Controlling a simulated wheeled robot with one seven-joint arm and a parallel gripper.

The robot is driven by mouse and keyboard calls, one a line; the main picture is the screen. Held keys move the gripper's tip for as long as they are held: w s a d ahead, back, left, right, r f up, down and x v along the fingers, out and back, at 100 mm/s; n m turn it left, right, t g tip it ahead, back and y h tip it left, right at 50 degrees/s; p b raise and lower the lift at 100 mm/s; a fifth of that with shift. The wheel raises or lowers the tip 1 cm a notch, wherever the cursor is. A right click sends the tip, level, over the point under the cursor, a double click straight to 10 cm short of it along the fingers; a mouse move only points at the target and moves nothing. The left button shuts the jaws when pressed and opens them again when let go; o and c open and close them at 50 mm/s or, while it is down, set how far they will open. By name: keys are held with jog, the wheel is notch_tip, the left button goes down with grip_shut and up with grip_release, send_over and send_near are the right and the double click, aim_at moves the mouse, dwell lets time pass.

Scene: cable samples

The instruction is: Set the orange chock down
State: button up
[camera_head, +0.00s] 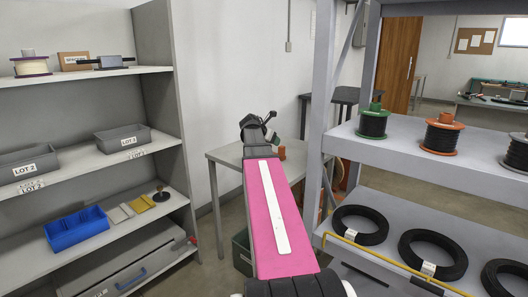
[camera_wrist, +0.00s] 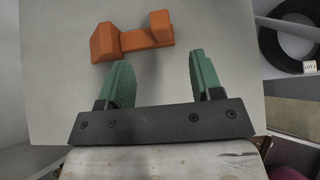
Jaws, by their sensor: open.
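The orange chock (camera_wrist: 133,38) lies on the grey table top (camera_wrist: 60,75) in the wrist view, just beyond my fingertips. It has a large wedge-shaped end at left and a smaller block at right. My gripper (camera_wrist: 158,75) is open and empty, its two green fingers apart, with the chock ahead of them and not between them. In the head view the chock shows as a small orange piece (camera_head: 282,153) on the table, right of my gripper (camera_head: 258,122); my arm hides part of the table.
A shelf at left holds grey bins (camera_head: 122,138) and a blue bin (camera_head: 77,229). At right, a rack carries cable spools (camera_head: 442,134) and black cable coils (camera_head: 432,254), its upright close to the table. Bare table surrounds the chock.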

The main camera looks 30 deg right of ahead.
aim_at(281, 147)
jog(key=x, duration=1.1)
jog(key=shift+w+r, duration=0.1)
jog(key=shift+r, duration=0.05)
grip_shut()
